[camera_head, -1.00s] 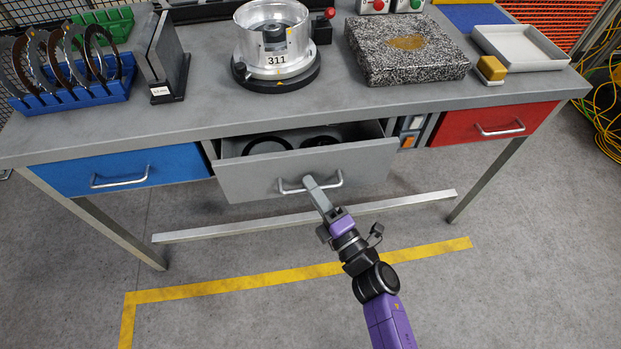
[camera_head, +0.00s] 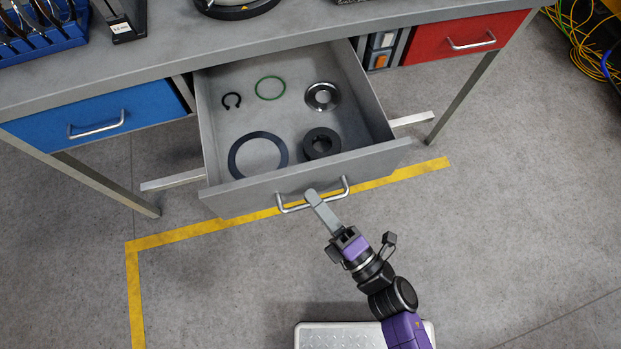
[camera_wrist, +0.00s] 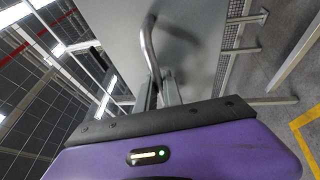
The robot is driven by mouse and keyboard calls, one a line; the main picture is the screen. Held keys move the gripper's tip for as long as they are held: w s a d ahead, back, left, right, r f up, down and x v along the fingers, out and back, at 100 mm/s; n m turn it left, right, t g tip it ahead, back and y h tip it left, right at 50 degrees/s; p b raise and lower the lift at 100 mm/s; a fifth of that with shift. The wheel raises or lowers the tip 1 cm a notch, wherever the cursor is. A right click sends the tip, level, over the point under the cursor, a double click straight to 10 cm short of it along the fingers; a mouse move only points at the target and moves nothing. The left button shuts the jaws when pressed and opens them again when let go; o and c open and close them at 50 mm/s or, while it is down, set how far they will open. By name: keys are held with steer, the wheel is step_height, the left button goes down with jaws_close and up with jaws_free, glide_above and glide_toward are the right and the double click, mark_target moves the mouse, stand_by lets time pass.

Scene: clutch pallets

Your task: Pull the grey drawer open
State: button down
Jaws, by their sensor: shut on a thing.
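The grey drawer (camera_head: 240,195) stands well out from the workbench in the head view, with its inside in sight. Its metal bar handle (camera_head: 292,208) runs across the front panel. In the wrist view the handle (camera_wrist: 148,42) runs up from between my fingers (camera_wrist: 158,92), in front of the grey drawer front (camera_wrist: 190,25).
The drawer holds a large dark ring (camera_head: 232,163), a black collar (camera_head: 321,143), a metal ring (camera_head: 322,97), a green ring (camera_head: 270,79) and a small black clip (camera_head: 232,100). Shut blue (camera_head: 95,115) and red (camera_head: 465,38) drawers flank it. The floor in front is mostly clear.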

steer(key=shift+s+d+f, duration=0.1)
steer(key=shift+s+d, duration=0.1)
steer(key=shift+s, duration=0.25)
steer(key=c, duration=1.5)
jaws_free()
steer(key=b+v, duration=0.1)
steer(key=v, duration=0.6)
steer(key=shift+s+d, duration=0.25)
